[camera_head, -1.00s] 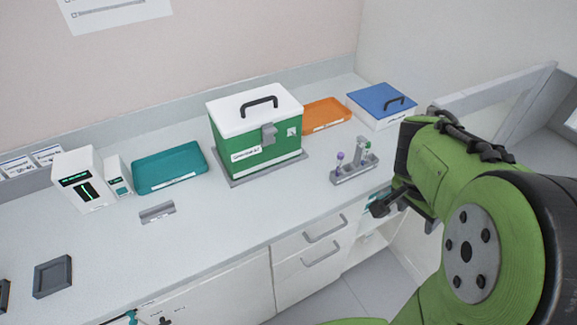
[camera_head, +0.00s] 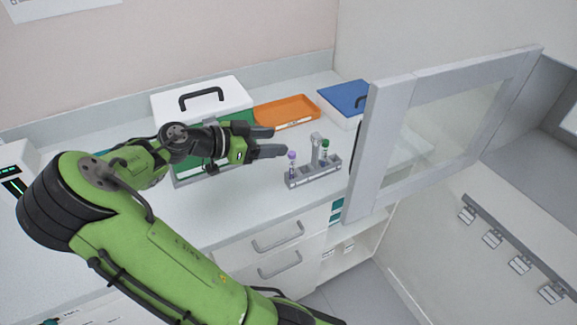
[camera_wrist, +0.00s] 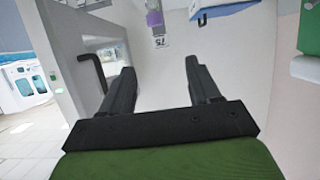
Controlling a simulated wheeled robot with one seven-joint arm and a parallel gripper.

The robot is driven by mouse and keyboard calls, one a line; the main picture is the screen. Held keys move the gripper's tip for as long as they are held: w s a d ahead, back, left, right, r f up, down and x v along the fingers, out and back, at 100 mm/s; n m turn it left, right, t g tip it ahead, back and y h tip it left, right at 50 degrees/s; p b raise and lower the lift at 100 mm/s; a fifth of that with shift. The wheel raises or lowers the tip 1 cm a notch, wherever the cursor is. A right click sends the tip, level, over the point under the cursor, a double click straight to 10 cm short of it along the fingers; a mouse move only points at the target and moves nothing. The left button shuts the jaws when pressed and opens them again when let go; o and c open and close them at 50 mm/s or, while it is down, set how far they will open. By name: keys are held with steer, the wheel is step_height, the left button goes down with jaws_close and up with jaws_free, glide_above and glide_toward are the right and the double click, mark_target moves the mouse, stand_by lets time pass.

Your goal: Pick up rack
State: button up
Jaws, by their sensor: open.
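The grey rack (camera_head: 314,176) stands on the counter near its front edge. It holds a purple-capped tube (camera_head: 292,162) at its left end and a green-capped tube (camera_head: 325,148) toward its right. A grey upright post or handle (camera_head: 315,148) rises from its middle. My gripper (camera_head: 270,142) is open and empty above the counter, just left of the rack and apart from it. In the wrist view the two dark fingers (camera_wrist: 163,80) are spread with nothing between them. A purple-topped tube (camera_wrist: 154,18) shows beyond them at the top.
A green box with a white lid (camera_head: 203,97) stands behind my arm. An orange tray (camera_head: 287,111) and a blue-lidded box (camera_head: 345,98) lie behind the rack. A framed glass door (camera_head: 440,120) stands close to the rack's right. Drawers (camera_head: 278,238) lie below the counter.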

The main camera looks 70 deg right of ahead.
mark_target(313, 141)
steer(key=b+x, duration=0.1)
steer(key=x, duration=0.9)
steer(key=shift+s+b, duration=0.15)
steer(key=shift+b, duration=0.2)
steer(key=x, duration=0.5)
steer(key=shift+s+d+f+b, duration=0.1)
steer(key=shift+d+f+b, duration=0.15)
steer(key=shift+b, duration=0.1)
steer(key=shift+a+r, duration=0.1)
jaws_close()
